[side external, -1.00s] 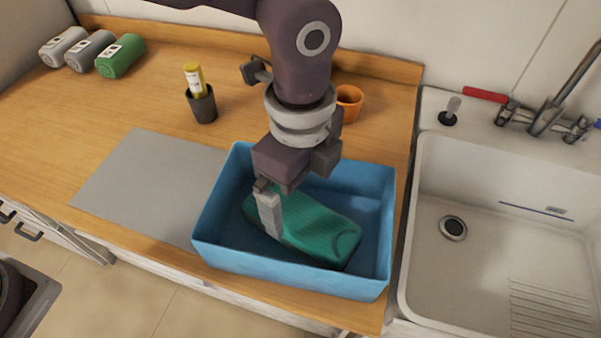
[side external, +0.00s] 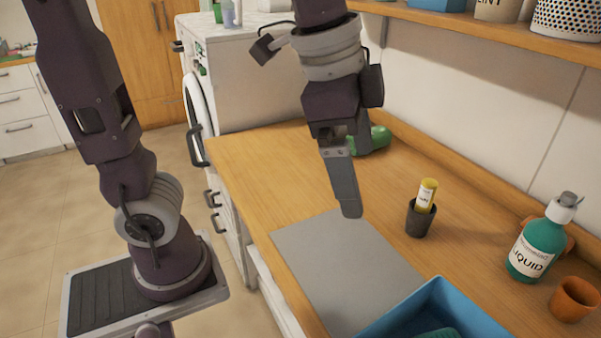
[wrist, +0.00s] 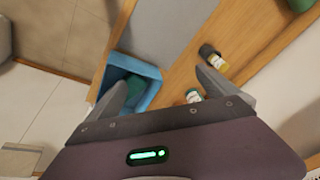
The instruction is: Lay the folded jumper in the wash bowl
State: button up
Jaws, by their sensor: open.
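The wash bowl is a blue rectangular tub (side external: 440,297), cut off by the bottom edge of the side external view. The folded jumper is a teal-green bundle (side external: 437,333); only its edge shows there, inside the bowl. In the wrist view the jumper (wrist: 135,88) lies inside the bowl (wrist: 152,97), partly hidden by a finger. My gripper (side external: 349,212) is raised above the worktop, beyond the bowl and apart from it. Its fingers (wrist: 163,82) are spread in the wrist view with nothing between them.
A grey mat (side external: 345,270) lies on the wooden worktop beside the bowl. A dark cup with a yellow-capped tube (side external: 420,216), a green liquid bottle (side external: 537,246) and an orange cup (side external: 574,299) stand along the back. A green roll (side external: 378,139) lies behind my gripper.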

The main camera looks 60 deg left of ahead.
jog(key=s+a+f+n+t, duration=0.2)
jog(key=s+a+f+n, duration=0.1)
jog(key=s+a+n, duration=0.5)
jog(key=shift+s+a+f+n+y, duration=0.25)
jog(key=shift+s+f+n+y, duration=0.15)
jog(key=shift+s, duration=0.8)
